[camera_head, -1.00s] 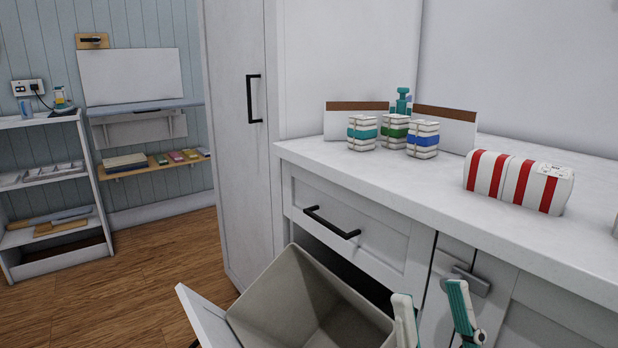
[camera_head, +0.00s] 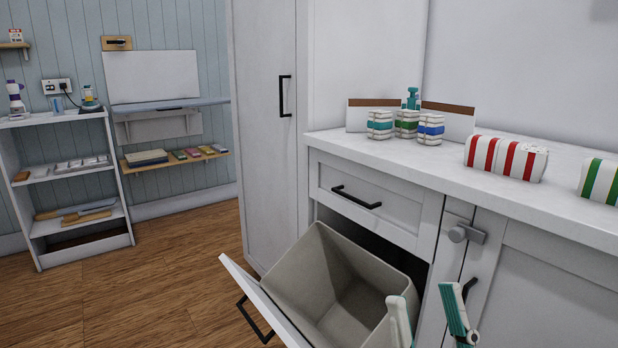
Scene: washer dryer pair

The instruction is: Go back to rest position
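My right gripper (camera_head: 428,320) shows at the bottom of the head view, right of centre. Its two teal and white fingers stand apart with nothing visible between them. It is in front of the cabinet, by the right side of the pulled-out bin (camera_head: 345,285). The bin is grey-beige and looks empty in the part I can see. Its white front panel (camera_head: 262,300) with a black handle is tilted outward. My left gripper is out of the frame.
The white counter (camera_head: 400,158) holds several banded bundles, a red-striped pack (camera_head: 505,158) and a green-striped pack (camera_head: 601,180). A closed drawer (camera_head: 370,200) is above the bin. A tall cabinet (camera_head: 265,120) stands left of it. Wooden floor (camera_head: 170,280) is clear at left.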

